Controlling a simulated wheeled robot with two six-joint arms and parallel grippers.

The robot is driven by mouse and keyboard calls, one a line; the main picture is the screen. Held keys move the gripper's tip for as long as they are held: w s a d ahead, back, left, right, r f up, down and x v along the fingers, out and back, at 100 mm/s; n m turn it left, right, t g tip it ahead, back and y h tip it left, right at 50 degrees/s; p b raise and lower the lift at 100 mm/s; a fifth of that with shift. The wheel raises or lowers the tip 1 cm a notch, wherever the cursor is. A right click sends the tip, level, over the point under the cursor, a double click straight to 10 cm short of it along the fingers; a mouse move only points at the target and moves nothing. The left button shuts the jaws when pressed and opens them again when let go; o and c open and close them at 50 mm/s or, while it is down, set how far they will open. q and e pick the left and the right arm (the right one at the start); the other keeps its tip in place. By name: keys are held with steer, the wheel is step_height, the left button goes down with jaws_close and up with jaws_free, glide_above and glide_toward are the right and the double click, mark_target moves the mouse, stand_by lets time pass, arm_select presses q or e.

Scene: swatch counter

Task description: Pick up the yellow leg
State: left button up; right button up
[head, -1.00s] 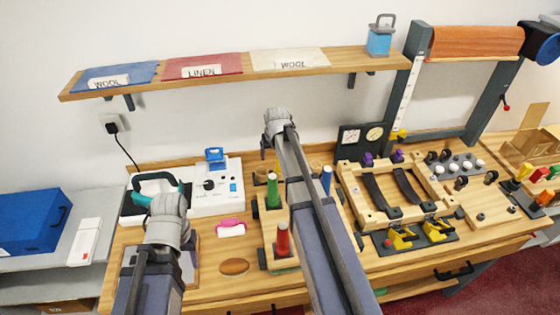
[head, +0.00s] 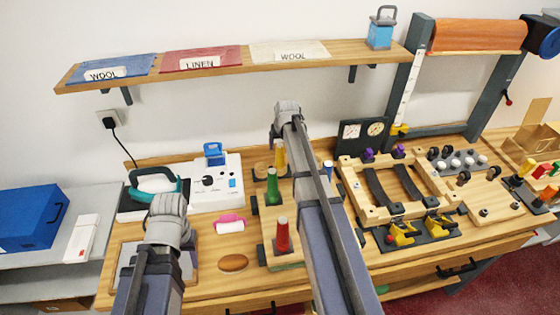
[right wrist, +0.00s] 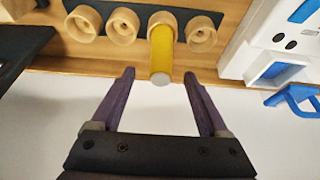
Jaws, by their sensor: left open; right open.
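The yellow leg (head: 279,153) stands upright at the back of the row of colored legs, just left of my right forearm. In the right wrist view the yellow leg (right wrist: 162,52) sits in a round wooden cup, with empty cups on both sides. My right gripper (right wrist: 159,75) is open. Its fingertips are on either side of the leg's near end, with gaps and no visible contact. In the head view the right wrist (head: 287,112) hides its fingers. My left gripper (head: 168,206) is over the left counter, its fingers hidden behind the wrist; nothing shows held.
A green leg (head: 272,187) and a red leg (head: 282,236) stand in front of the yellow one. A blue leg (head: 327,171) is just right of my right arm. The shelf (head: 230,72) runs above.

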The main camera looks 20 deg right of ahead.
mark_target(280, 146)
steer(key=b+x, duration=0.3)
steer(key=x, duration=0.1)
steer(key=shift+w+f, duration=0.3)
steer(key=shift+r, duration=0.1)
jaws_close()
stand_by(0.3)
